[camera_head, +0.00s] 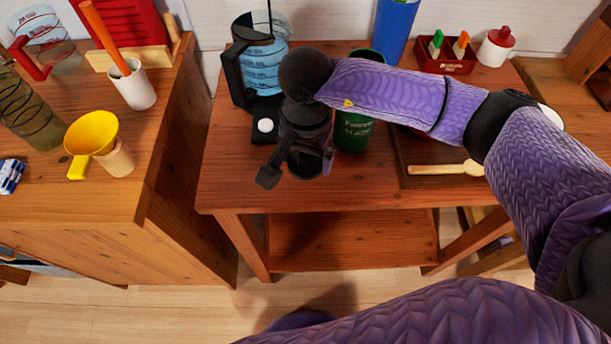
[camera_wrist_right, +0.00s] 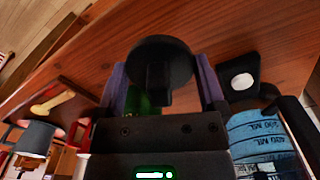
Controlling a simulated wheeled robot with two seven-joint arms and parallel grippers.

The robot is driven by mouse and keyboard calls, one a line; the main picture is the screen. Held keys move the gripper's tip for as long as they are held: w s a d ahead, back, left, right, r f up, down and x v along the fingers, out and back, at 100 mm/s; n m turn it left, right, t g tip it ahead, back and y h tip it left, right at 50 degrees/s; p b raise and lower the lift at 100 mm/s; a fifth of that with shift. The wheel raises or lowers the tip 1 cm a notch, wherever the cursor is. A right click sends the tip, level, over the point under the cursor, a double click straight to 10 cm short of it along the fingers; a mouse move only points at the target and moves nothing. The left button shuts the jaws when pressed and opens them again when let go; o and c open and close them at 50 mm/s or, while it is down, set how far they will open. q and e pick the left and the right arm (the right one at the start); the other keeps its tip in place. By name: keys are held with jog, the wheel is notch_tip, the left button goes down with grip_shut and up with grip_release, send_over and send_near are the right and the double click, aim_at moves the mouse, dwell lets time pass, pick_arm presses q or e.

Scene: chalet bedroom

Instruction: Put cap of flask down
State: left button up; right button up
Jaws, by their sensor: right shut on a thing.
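My right gripper (camera_head: 298,171) is above the front left part of the wooden table, pointing down. In the right wrist view, the gripper (camera_wrist_right: 163,85) is shut on the black flask cap (camera_wrist_right: 160,62), a round disc with a narrower stem between the purple fingers. In the head view, the gripper partly hides the cap, and I cannot tell whether it touches the tabletop. A green cylinder (camera_head: 354,133) with pale lettering stands close to the right of the gripper. I cannot tell which container is the flask. My left gripper is not in view.
The wooden table (camera_head: 240,190) has free room at its front left edge. A coffee maker (camera_head: 262,68) with a blue marked jug stands behind the gripper. A wooden spoon (camera_head: 440,169) lies to the right. A blue cylinder (camera_head: 395,25) and a red box (camera_head: 445,58) stand at the back.

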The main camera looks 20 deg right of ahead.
aim_at(306, 181)
notch_tip(306, 181, down, 4)
jog(key=shift+f+b, duration=0.25)
jog(key=shift+b, duration=0.4)
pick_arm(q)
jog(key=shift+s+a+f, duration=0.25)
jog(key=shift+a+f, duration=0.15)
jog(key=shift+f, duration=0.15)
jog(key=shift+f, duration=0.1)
pick_arm(e)
jog(key=shift+f, duration=0.15)
jog(key=o, duration=0.9)
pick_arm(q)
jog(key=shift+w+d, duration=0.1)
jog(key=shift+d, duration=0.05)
pick_arm(e)
jog(key=shift+r+p, duration=0.3)
jog(key=shift+r, duration=0.15)
notch_tip(306, 181, up, 12)
jog(key=p, duration=0.3)
jog(key=shift+f, duration=0.15)
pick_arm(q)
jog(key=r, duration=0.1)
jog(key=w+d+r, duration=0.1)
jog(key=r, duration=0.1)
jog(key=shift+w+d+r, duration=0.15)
